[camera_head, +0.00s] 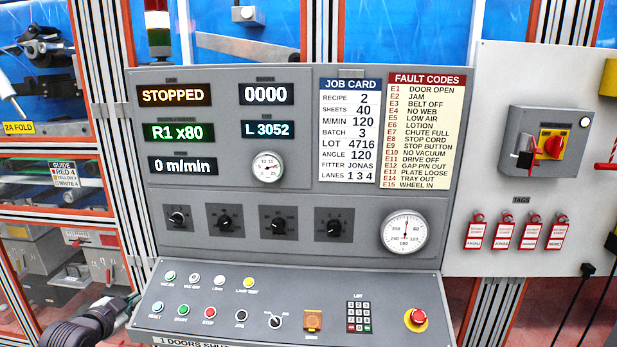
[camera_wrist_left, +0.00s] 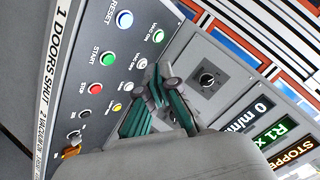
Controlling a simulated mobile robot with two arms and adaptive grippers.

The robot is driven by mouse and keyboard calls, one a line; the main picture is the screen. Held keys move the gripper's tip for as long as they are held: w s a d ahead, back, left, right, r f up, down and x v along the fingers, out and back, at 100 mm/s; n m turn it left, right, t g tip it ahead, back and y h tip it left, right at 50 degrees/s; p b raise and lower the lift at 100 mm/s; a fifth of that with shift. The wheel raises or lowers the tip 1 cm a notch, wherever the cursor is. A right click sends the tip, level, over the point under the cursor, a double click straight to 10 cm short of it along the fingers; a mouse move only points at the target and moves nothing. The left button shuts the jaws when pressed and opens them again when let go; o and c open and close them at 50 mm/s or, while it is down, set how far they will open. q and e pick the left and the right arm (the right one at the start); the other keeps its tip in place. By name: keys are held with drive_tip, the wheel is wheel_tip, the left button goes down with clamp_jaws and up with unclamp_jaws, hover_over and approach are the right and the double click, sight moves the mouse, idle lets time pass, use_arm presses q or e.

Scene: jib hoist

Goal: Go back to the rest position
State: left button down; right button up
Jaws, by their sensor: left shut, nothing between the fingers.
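My left gripper (camera_head: 128,303) comes in at the lower left of the head view, beside the left edge of the sloped button desk (camera_head: 290,290). Its dark wrist and green fingers show there. In the left wrist view the gripper's fingers (camera_wrist_left: 160,92) are shut with nothing between them, in front of the panel near the white buttons. Whether a fingertip touches the panel cannot be told. My right gripper is in neither view.
The grey control panel (camera_head: 289,225) stands close in front, with displays, dials and a red emergency stop (camera_head: 416,319). A switch box (camera_head: 551,146) and red tags (camera_head: 503,236) are on the right board. Orange-framed machine doors (camera_head: 55,155) stand at the left.

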use_arm(q)
drive_tip(key=s+d+f+n+g+b, duration=0.15)
drive_tip(key=s+f, duration=0.45)
drive_tip(key=f, duration=0.7)
drive_tip(key=s+d+f+n+g+y+b, duration=0.1)
drive_tip(key=s+f+g, duration=0.35)
drive_tip(key=f, duration=0.95)
drive_tip(key=s+d+f+n+b, duration=0.1)
drive_tip(key=s+d+f, duration=0.1)
drive_tip(key=s+f, duration=0.85)
drive_tip(key=s+d+f+n+g+b, duration=0.1)
drive_tip(key=s+d+f+g, duration=0.15)
drive_tip(key=s+f, duration=0.6)
drive_tip(key=s+d+f+n+g+b, duration=0.1)
drive_tip(key=s+d+f, duration=0.3)
drive_tip(key=s+f, duration=0.45)
drive_tip(key=s+d+f+g, duration=0.1)
drive_tip(key=s+d+f, duration=0.1)
drive_tip(key=s, duration=0.5)
drive_tip(key=s+d+f+g+b, duration=0.1)
drive_tip(key=s+d+f, duration=0.2)
drive_tip(key=s, duration=0.4)
drive_tip(key=s+d+f+g+h+b, duration=0.1)
drive_tip(key=s+d+f, duration=0.2)
drive_tip(key=s, duration=0.4)
drive_tip(key=shift+s+d+f, duration=0.2)
drive_tip(key=shift+s+f, duration=0.05)
drive_tip(key=shift+s, duration=0.1)
